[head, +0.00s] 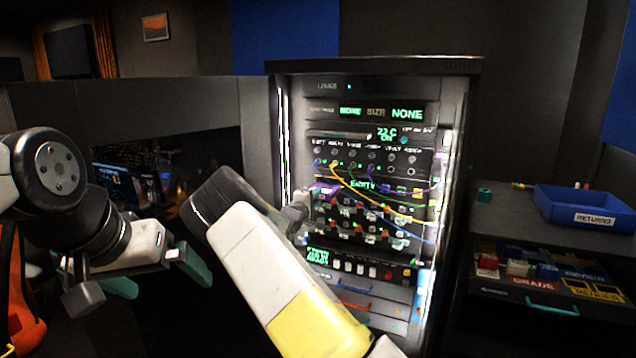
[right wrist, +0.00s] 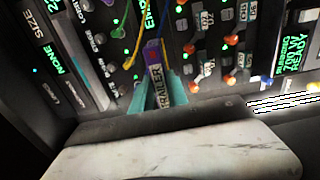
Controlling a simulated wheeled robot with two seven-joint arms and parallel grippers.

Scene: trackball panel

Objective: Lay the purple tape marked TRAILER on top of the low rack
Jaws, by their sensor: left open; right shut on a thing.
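The purple tape marked TRAILER (right wrist: 155,88) is between the teal fingers of my right gripper (right wrist: 158,95) in the right wrist view, its label readable. In the head view a bit of its purple (head: 325,188) shows in front of the lit panel, just beyond my right gripper (head: 312,198), which my forearm partly hides. The low rack (head: 500,214) is the dark low unit at the right, with bare top at its near left. My left gripper (head: 158,275) is open and empty at the left, away from the panel.
The tall rack (head: 375,67) holds patch cables, knobs and lit displays close around my right gripper. A blue RETURNS tray (head: 585,207) and a small teal object (head: 484,195) are on the low rack.

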